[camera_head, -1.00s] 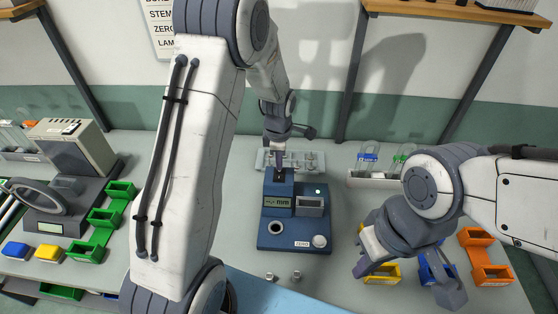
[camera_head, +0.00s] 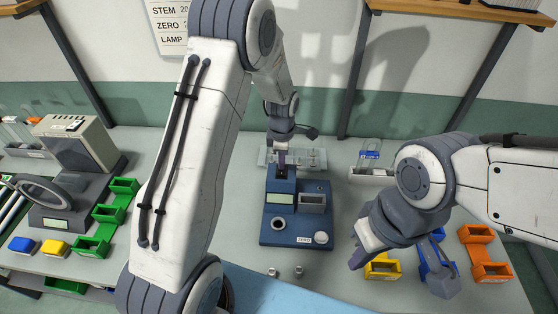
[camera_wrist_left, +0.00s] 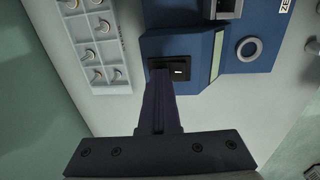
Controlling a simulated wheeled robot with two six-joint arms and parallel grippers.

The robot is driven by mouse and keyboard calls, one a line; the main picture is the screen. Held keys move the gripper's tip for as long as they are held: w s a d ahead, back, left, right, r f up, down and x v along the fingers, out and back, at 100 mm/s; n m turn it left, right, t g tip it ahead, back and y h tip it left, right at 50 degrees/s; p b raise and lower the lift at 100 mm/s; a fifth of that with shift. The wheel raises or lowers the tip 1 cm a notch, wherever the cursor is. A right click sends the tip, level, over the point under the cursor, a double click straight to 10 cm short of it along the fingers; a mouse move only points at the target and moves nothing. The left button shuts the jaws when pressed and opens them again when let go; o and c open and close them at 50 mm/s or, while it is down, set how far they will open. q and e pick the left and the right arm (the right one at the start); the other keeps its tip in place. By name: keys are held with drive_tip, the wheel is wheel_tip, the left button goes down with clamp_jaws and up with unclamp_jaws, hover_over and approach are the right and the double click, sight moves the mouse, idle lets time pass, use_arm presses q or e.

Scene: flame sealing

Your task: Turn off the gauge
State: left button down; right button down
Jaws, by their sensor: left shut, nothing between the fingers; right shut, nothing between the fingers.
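The gauge is a blue block (camera_head: 278,227) on the bench with a blank display (camera_head: 279,198), a round ring and a white ZERO button (camera_head: 321,238). Its black rocker switch (camera_wrist_left: 180,72) is on the rear top and shows in the left wrist view. My left gripper (camera_head: 282,168) is shut and empty, pointing down at the switch; its fingertips (camera_wrist_left: 160,76) overlap one end of it. I cannot tell if they touch. My right gripper (camera_head: 357,260) is shut and empty, to the right of the gauge above the bench.
A grey tray of small parts (camera_wrist_left: 97,45) lies behind the gauge. Yellow (camera_head: 382,268), blue and orange bins (camera_head: 477,236) are at right; green bins (camera_head: 107,213) and a grey machine (camera_head: 75,145) are at left. Two small metal pieces (camera_head: 298,270) lie in front.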

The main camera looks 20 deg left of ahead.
sight(281, 173)
use_arm(q)
drive_tip(key=shift+s+d, duration=0.2)
drive_tip(key=shift+s, duration=0.6)
drive_tip(key=shift+r, duration=0.2)
drive_tip(key=shift+r+p, duration=0.3)
drive_tip(key=shift+p, duration=0.05)
drive_tip(key=r+p, duration=0.2)
drive_tip(key=r, duration=0.2)
drive_tip(key=shift+s, duration=0.2)
wheel_tip(281, 173, up, 9)
drive_tip(key=s+b, duration=0.1)
drive_tip(key=b, duration=0.1)
drive_tip(key=shift+d+b, duration=0.2)
drive_tip(key=shift+b, duration=0.1)
drive_tip(key=shift+s, duration=0.1)
